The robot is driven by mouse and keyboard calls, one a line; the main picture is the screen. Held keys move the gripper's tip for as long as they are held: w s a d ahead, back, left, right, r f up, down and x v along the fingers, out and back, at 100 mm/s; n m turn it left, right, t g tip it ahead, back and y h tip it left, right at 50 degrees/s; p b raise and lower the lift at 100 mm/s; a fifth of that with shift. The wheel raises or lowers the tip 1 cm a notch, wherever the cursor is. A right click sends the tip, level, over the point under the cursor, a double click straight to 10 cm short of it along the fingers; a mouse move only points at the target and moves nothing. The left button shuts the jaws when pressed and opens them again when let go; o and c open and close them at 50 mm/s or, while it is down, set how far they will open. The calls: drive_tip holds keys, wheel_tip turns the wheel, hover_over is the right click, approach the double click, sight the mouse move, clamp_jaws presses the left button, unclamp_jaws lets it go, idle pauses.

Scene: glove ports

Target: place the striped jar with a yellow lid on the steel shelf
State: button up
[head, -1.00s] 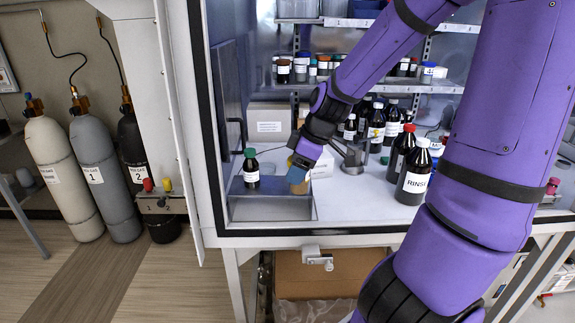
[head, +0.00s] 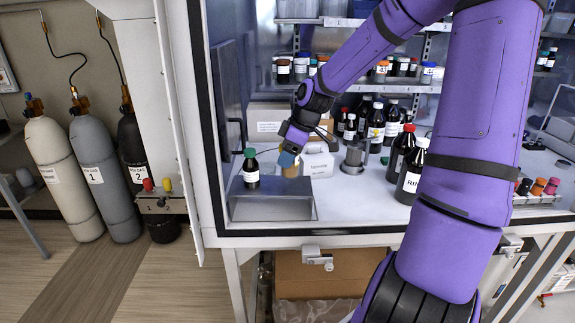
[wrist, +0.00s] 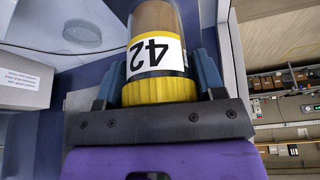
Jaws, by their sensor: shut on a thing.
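My gripper (head: 287,160) is shut on a jar, its blue fingers on either side of the lid. In the wrist view the jar (wrist: 155,22) has a yellow lid (wrist: 158,90), brown contents and a white label reading 42, upside down; I see no clear stripes. In the head view the brownish jar (head: 291,171) hangs below the fingers, over the back of a low steel surface (head: 270,208) at the cabinet's front left. Steel shelves (head: 395,85) with jars line the back wall. I cannot tell which one the task means.
A dark bottle with a green cap (head: 251,168) stands just left of the held jar. A grey metal stand (head: 353,160) and several dark bottles (head: 411,172) stand to the right. White floor between is clear.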

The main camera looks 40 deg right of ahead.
drive_tip(key=shift+w, duration=0.25)
drive_tip(key=shift+d+f, duration=0.1)
drive_tip(key=shift+f, duration=1.7)
drive_tip(key=shift+f, duration=0.15)
drive_tip(key=o, duration=0.9)
drive_tip(key=shift+o, duration=0.2)
